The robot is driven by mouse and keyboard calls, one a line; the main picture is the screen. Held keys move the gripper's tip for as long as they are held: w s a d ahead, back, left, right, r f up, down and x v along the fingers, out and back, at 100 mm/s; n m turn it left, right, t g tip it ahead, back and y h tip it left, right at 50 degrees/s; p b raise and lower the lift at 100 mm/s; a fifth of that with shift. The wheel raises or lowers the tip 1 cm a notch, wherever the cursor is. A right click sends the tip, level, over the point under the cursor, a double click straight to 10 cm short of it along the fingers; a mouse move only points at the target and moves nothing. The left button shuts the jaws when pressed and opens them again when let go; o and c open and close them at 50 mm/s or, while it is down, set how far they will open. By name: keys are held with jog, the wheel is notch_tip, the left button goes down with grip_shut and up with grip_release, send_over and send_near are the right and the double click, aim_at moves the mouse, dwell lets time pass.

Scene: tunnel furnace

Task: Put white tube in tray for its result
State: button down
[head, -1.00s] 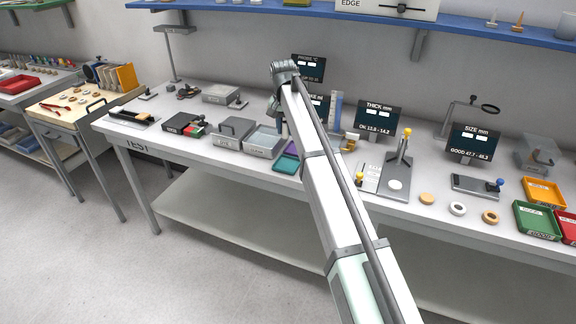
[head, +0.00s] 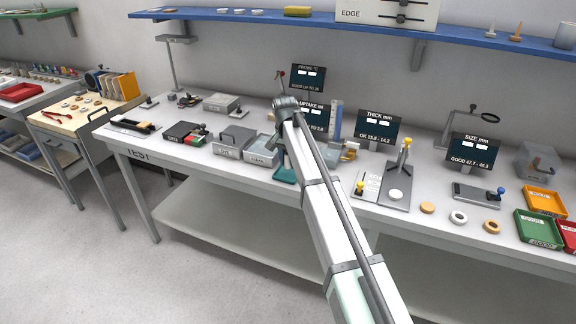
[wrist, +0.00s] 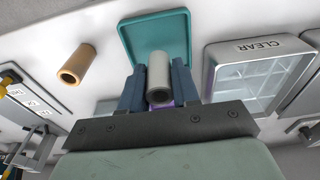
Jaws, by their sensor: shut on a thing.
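The white tube (wrist: 159,75) is held between the two blue fingers of my gripper (wrist: 159,84), its open end facing the wrist camera. In the wrist view a teal tray (wrist: 135,35) lies beyond the tube, which overlaps its near part. I cannot tell whether the tube touches it. A bit of a purple tray (wrist: 161,107) shows between the fingers; the rest is hidden. In the head view the teal tray (head: 286,174) shows left of my arm near the bench front, and my arm hides the tube and the fingers.
A grey bin marked CLEAR (wrist: 258,73) stands right of the teal tray in the wrist view. A tan tube (wrist: 77,63) is on the bench to the left. Display screens (head: 377,127), a clear cylinder (head: 335,120) and a gauge stand (head: 398,176) are near my arm.

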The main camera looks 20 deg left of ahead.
aim_at(286, 155)
jog(key=shift+f, duration=1.4)
jog(key=shift+f, duration=0.1)
jog(key=c, duration=0.8)
grip_release()
jog(key=r, duration=0.4)
jog(key=s+r, duration=0.1)
jog(key=r, duration=0.7)
jog(key=shift+s+r, duration=0.1)
jog(key=shift+s, duration=0.15)
